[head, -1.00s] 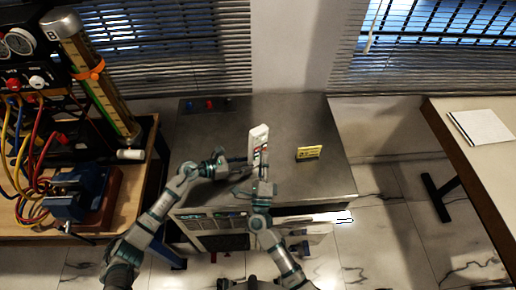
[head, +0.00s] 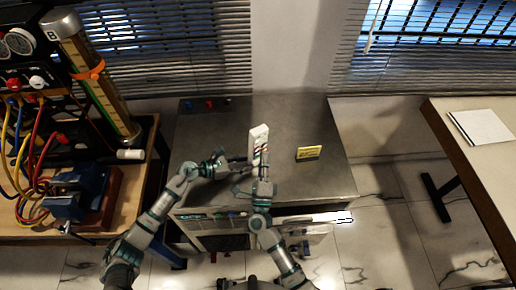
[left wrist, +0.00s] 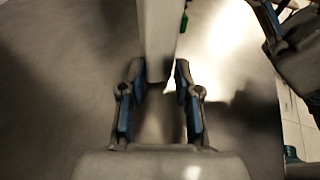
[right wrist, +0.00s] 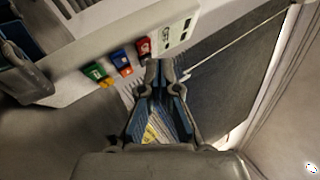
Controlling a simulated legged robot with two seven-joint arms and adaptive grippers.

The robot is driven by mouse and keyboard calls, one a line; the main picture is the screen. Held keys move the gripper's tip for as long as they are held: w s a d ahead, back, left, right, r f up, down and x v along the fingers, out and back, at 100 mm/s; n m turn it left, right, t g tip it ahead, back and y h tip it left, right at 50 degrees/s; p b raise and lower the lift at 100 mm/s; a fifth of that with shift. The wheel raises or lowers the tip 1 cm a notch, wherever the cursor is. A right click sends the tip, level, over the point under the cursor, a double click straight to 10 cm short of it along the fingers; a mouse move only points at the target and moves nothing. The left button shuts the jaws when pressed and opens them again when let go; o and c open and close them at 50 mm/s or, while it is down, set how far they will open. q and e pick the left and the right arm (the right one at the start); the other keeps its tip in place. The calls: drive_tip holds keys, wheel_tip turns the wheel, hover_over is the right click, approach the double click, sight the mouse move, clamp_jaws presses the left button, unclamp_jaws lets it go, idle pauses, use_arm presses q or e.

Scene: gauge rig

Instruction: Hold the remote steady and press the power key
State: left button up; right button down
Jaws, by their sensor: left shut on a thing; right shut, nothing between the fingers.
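The white remote (head: 259,139) stands tilted above the grey metal table (head: 325,185). My left gripper (head: 226,162) is shut on the remote from the left; in the left wrist view the remote (left wrist: 160,35) runs between its fingers. In the right wrist view the remote (right wrist: 178,38) shows green, blue and red keys, the red key (right wrist: 143,46) being closest to my right gripper's fingertips. My right gripper (right wrist: 162,72) is shut and empty just below the remote's face. I cannot tell whether its tips touch a key.
A yellow sign (head: 308,153) stands on the table right of the remote. Small red and blue items (head: 209,104) lie at the back left. A bench with gauges, cables and a blue vise (head: 78,193) is at the left.

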idle(0.4)
drive_tip(key=shift+w+a, duration=0.2)
drive_tip(key=shift+w, duration=0.1)
drive_tip(key=shift+w+a+r, duration=0.1)
drive_tip(key=shift+w+a, duration=0.1)
drive_tip(key=shift+w, duration=0.15)
idle(0.6)
drive_tip(key=shift+s, duration=0.1)
drive_tip(key=shift+s+d, duration=0.45)
drive_tip(key=shift+s, duration=0.2)
drive_tip(key=s+d, duration=0.1)
drive_tip(key=s, duration=0.1)
drive_tip(key=s+d, duration=0.1)
drive_tip(key=s, duration=0.1)
drive_tip(key=shift+s+d, duration=0.1)
drive_tip(key=shift+d, duration=0.25)
idle(0.5)
